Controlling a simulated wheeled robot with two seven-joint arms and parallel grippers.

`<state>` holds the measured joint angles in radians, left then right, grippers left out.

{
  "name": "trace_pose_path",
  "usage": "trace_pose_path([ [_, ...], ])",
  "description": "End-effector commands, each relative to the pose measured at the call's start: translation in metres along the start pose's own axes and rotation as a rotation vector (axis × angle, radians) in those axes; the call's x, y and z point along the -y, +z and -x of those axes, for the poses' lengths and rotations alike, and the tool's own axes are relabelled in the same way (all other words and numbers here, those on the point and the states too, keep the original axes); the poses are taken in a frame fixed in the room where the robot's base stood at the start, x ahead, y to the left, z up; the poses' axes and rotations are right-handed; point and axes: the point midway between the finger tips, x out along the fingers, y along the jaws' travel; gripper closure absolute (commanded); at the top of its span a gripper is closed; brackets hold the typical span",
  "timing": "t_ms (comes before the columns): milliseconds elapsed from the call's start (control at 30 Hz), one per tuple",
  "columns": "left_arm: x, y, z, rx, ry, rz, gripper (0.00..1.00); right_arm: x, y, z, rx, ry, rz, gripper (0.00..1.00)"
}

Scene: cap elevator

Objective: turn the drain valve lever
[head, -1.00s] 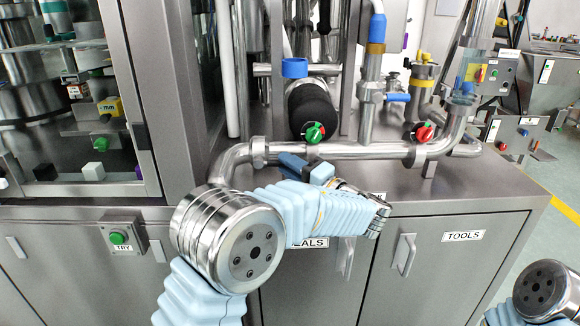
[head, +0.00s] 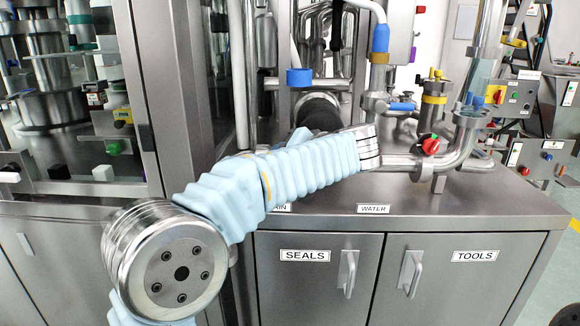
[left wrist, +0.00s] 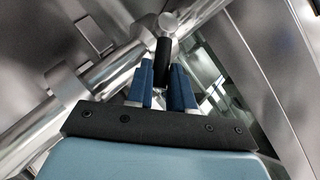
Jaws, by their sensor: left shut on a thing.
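In the left wrist view, a short black lever (left wrist: 163,48) sticks out from a round metal hub (left wrist: 168,22) on a steel pipe (left wrist: 100,78). My left gripper (left wrist: 161,72) has its two blue fingers shut on the lever, one on each side of its end. In the head view, my left arm reaches in from the lower left, and its forearm hides the lever and most of the gripper. A partly covered label ending in "AIN" (head: 281,208) shows below the forearm. My right gripper is not in view.
A black cylinder (head: 316,108) and a blue-collared pipe (head: 299,77) stand behind my forearm. A glass-fronted cabinet (head: 150,95) stands left. The cabinet top (head: 470,200) is clear at front right.

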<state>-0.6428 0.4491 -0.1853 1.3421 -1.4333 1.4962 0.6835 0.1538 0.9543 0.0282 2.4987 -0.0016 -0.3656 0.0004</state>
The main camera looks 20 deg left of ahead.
Motion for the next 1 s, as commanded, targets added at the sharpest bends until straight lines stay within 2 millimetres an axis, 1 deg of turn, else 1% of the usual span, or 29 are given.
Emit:
trace_pose_path([
  [100, 0.009, -0.001, -0.002, 0.021, 0.077, 0.082, 1.00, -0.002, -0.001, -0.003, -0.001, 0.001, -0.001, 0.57],
  [500, 0.034, 0.001, -0.011, 0.095, 0.336, 0.342, 1.00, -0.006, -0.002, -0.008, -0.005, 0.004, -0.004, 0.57],
  [800, 0.047, 0.006, -0.019, 0.141, 0.492, 0.497, 1.00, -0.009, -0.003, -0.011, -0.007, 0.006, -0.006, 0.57],
  [1000, 0.051, 0.008, -0.023, 0.159, 0.557, 0.560, 1.00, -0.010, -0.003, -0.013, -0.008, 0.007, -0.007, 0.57],
])
